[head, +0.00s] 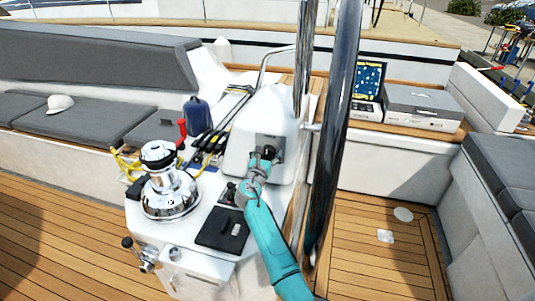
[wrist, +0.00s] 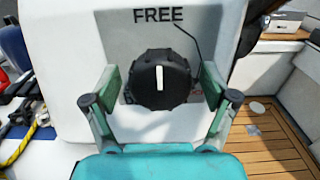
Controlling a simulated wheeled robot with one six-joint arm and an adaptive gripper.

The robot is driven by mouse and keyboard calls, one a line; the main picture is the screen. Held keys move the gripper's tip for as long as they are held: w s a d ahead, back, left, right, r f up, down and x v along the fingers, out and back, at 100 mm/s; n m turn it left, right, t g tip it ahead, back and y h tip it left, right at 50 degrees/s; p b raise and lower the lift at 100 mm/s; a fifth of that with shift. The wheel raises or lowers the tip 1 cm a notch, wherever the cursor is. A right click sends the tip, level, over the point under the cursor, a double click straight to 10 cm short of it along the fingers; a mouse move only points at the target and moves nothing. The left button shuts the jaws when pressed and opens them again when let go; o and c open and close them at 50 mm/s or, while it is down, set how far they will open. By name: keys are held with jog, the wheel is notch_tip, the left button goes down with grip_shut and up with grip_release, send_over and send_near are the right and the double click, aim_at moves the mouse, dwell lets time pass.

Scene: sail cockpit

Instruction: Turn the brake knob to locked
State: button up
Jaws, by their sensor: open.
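The brake knob (wrist: 160,78) is black and ribbed, with a white pointer line standing upright toward the word FREE on the plate (wrist: 200,20). My gripper (wrist: 158,100) is open, one finger on each side of the knob, with a visible gap on both sides. In the head view my gripper (head: 264,156) is in front of the white pedestal (head: 238,142) and covers the knob, which I cannot make out there.
A large steering wheel (head: 335,130) stands close to the right of my arm. A chrome winch (head: 168,185) is to the left, with ropes and clutch levers (head: 212,140) behind it. A black panel (head: 222,230) lies below my arm. Open teak floor (head: 360,240) is at right.

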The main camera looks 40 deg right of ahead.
jog(key=c, duration=1.2)
jog(key=shift+o, duration=0.2)
jog(key=shift+m, duration=0.4)
jog(key=m, duration=0.5)
jog(key=m+g, duration=0.1)
jog(key=m, duration=0.5)
jog(key=shift+m, duration=0.4)
jog(key=m, duration=0.6)
jog(key=shift+m+g, duration=0.3)
jog(key=shift+g, duration=0.1)
jog(key=m, duration=0.5)
jog(key=shift+f+m, duration=0.1)
jog(key=shift+m, duration=0.3)
